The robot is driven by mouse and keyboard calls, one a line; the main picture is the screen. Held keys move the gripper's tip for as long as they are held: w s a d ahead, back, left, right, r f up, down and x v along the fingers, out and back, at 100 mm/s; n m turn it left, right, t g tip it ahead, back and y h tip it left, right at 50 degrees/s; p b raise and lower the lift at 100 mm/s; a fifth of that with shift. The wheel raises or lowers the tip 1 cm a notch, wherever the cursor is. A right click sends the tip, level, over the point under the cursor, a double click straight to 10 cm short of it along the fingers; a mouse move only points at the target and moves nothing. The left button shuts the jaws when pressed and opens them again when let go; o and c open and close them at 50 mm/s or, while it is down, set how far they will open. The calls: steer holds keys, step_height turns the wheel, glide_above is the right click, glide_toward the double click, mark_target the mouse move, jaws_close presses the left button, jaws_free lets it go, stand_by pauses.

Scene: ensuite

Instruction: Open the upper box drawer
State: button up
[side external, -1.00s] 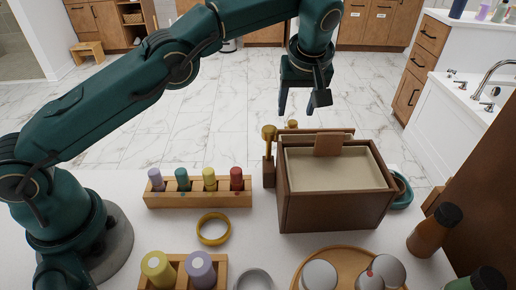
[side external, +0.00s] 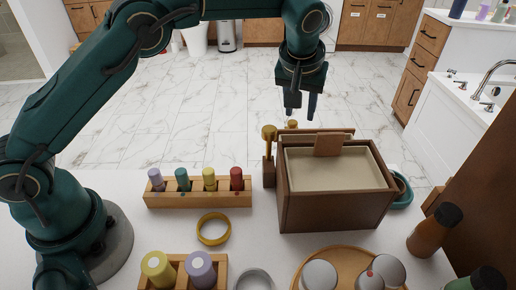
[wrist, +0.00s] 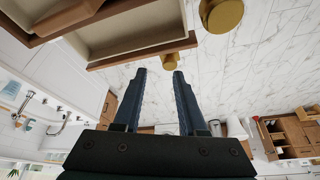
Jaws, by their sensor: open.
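The brown box (side external: 335,208) with a cream top stands on the right part of the counter. A brown front panel (side external: 340,133) rises along its far side, with a gold knob (side external: 292,124) beyond it. In the wrist view, a cream-lined compartment (wrist: 125,22) lies behind a brown panel (wrist: 140,54), with the gold knob (wrist: 171,60) on its outer face. I cannot tell how far any drawer is pulled out. My gripper (side external: 301,112) is open and empty near the box's far side. In the wrist view its fingertips (wrist: 159,73) are close to the knob, apparently not around it.
A gold-topped wooden piece (side external: 268,150) stands left of the box, close to my gripper. A teal dish (side external: 403,192) is at its right. A rack of colored pegs (side external: 198,197), a yellow ring (side external: 213,240) and a brown bottle (side external: 434,230) share the counter.

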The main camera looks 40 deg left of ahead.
mark_target(292, 122)
steer(key=shift+s+a+r, duration=0.3)
steer(key=shift+s+a, duration=0.15)
steer(key=shift+s, duration=0.1)
steer(key=shift+a+r, duration=0.15)
steer(key=shift+r, duration=0.05)
steer(key=shift+x, duration=2.45)
jaws_close()
